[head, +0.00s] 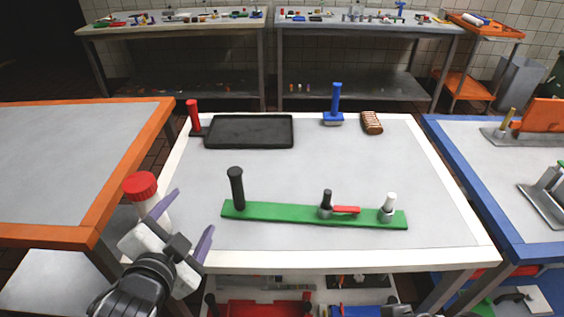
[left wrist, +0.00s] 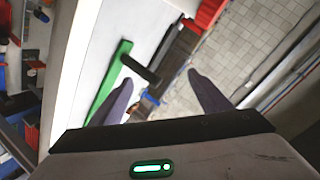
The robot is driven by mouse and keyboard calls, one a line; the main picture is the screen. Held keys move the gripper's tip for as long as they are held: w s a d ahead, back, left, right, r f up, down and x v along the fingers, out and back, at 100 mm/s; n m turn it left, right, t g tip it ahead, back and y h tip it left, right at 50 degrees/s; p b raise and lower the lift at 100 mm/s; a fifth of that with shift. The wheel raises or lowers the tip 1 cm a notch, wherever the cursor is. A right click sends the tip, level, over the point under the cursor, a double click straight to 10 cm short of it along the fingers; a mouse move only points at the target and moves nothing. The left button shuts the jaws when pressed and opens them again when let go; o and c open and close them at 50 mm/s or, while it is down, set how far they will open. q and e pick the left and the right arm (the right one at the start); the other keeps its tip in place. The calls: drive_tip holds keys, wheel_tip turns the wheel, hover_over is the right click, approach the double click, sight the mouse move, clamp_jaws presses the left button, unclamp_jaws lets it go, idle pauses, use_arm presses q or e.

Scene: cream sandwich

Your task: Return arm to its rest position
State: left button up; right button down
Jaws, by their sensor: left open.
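My left gripper (head: 186,221) is open and empty, in front of the left front part of the white-edged table (head: 350,262) in the head view. Its two purple-grey fingers also show spread apart in the left wrist view (left wrist: 162,98). A red-capped bottle (head: 141,187) shows just behind the gripper, partly hidden by it; I cannot tell whether they touch. My right gripper is in neither view.
A green board (head: 285,213) with a black handle (head: 236,188) lies near the front of the table. Behind it are a black tray (head: 250,131), a red-handled tool (head: 193,116), a blue-handled tool (head: 335,104) and a brown sandwich-like item (head: 372,122). Side tables flank it.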

use_arm(q)
drive_tip(key=s+a+f+n+g, duration=0.2)
drive_tip(key=s+f+n+g, duration=0.25)
drive_tip(key=s+f, duration=0.55)
drive_tip(key=s+a+f+n+g, duration=0.2)
drive_tip(key=s+f+n+g, duration=0.3)
drive_tip(key=s, duration=0.8)
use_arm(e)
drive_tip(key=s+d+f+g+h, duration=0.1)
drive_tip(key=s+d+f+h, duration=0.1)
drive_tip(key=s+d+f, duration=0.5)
use_arm(q)
drive_tip(key=w+d+f+t+h, duration=0.1)
drive_tip(key=w+d+f+t, duration=0.1)
drive_tip(key=f, duration=0.4)
drive_tip(key=w+d+f+m+t+h, duration=0.1)
drive_tip(key=w+d+f+t, duration=0.1)
drive_tip(key=f, duration=0.4)
drive_tip(key=shift+d+f, duration=0.2)
drive_tip(key=shift+d, duration=0.35)
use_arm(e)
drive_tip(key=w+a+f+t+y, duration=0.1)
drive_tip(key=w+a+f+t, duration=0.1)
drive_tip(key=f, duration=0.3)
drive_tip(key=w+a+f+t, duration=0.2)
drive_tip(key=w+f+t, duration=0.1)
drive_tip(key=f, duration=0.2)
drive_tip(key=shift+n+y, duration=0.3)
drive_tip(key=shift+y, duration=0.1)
